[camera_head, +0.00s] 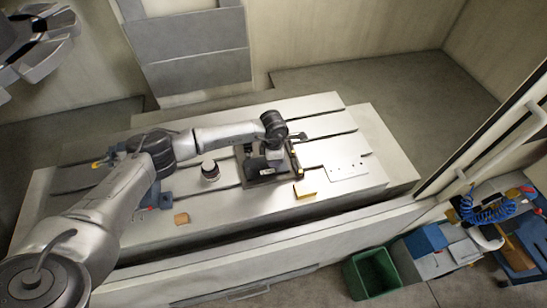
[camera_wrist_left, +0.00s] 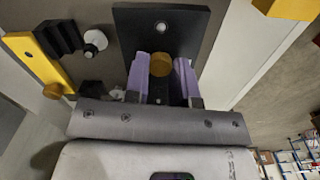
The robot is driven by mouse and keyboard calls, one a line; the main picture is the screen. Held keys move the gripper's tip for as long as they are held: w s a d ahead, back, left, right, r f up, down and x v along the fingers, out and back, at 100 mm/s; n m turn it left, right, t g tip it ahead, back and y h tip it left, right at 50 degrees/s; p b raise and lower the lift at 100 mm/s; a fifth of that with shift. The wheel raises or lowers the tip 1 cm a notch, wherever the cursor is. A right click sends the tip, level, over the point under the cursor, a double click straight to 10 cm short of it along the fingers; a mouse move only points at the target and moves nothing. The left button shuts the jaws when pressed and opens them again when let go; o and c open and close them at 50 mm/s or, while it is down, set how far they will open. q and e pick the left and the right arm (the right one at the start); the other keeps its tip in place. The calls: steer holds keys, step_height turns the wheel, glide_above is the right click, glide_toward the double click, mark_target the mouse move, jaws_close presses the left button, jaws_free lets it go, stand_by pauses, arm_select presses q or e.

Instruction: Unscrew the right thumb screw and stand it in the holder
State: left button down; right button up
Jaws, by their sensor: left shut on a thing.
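My left gripper (camera_head: 275,157) is over a dark mould base (camera_head: 258,181) on the slotted machine table. In the left wrist view its two purple fingers (camera_wrist_left: 161,72) are closed on the sides of a brass round-headed thumb screw (camera_wrist_left: 161,64). The screw is in front of a dark plate (camera_wrist_left: 185,22) with a round hole; whether its thread is still engaged is hidden. A second brass knob (camera_wrist_left: 53,91) is at the left, by a yellow strip (camera_wrist_left: 38,60). I cannot tell which thing is the holder.
A yellow block (camera_head: 305,188) stands near the table's front edge; a yellow block corner (camera_wrist_left: 285,8) shows in the wrist view. A round dark-and-light part (camera_head: 210,170) stands left of the mould base. A flat pale plate (camera_head: 346,168) lies right. A green bin (camera_head: 372,274) is below.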

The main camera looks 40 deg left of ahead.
arm_select(q)
steer(key=n+p, duration=0.2)
steer(key=n, duration=0.3)
steer(key=shift+r, duration=0.15)
steer(key=n+p, duration=0.1)
steer(key=n, duration=0.1)
steer(key=shift+n, duration=0.3)
steer(key=shift+n+p, duration=0.35)
steer(key=shift+n, duration=0.25)
steer(key=shift+n+p, duration=0.65)
steer(key=shift+n, duration=0.15)
steer(key=shift+n+p, duration=0.4)
steer(key=shift+n, duration=0.8)
